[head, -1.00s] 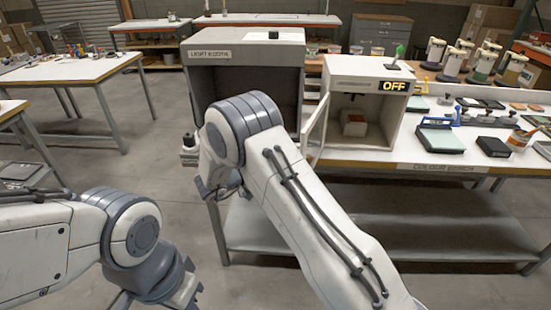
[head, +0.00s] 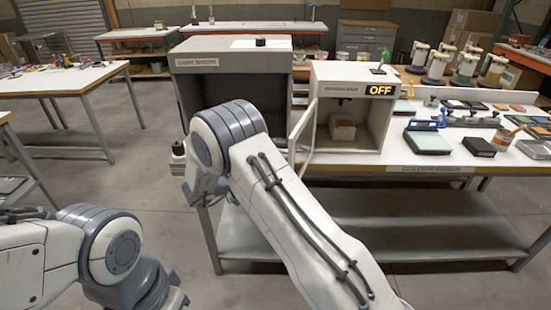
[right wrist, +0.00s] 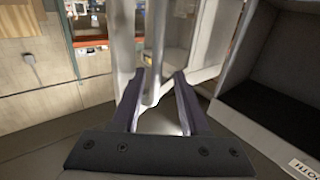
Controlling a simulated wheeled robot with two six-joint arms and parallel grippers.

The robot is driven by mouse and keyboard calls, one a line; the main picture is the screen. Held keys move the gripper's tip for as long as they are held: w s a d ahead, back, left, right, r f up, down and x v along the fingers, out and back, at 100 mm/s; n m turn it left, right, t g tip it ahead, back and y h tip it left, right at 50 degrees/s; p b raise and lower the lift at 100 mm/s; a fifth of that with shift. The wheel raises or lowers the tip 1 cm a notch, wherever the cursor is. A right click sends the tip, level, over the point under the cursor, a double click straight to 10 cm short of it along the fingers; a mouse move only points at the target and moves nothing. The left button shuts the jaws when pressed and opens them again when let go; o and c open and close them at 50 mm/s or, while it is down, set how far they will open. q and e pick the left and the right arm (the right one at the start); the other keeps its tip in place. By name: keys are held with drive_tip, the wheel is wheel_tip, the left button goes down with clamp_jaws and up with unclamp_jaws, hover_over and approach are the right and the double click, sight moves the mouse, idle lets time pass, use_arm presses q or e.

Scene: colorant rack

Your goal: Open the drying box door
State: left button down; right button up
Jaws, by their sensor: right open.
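The drying box (head: 376,134) is the white box with a lit OFF sign on the bench. Its door (head: 303,140) stands swung out at the box's left side, so the inside shows, with a small box-shaped thing (head: 343,128) in it. In the right wrist view my right gripper (right wrist: 158,80) is open, with a pale upright bar (right wrist: 153,60) beyond and between its fingertips; I cannot tell if they touch it. In the head view my right arm hides most of that gripper. My left arm's wrist runs off the bottom edge, and its fingers do not show.
The grey light booth (head: 235,60) stands left of the drying box, partly behind my right arm. It also shows at the right in the wrist view (right wrist: 280,95). The bench (head: 440,170) holds pads and dark blocks to the right. Open floor lies to the left.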

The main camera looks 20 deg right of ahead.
drive_tip(key=b+v, duration=0.2)
drive_tip(key=v, duration=0.8)
drive_tip(key=shift+a, duration=0.2)
drive_tip(key=shift+s, duration=0.1)
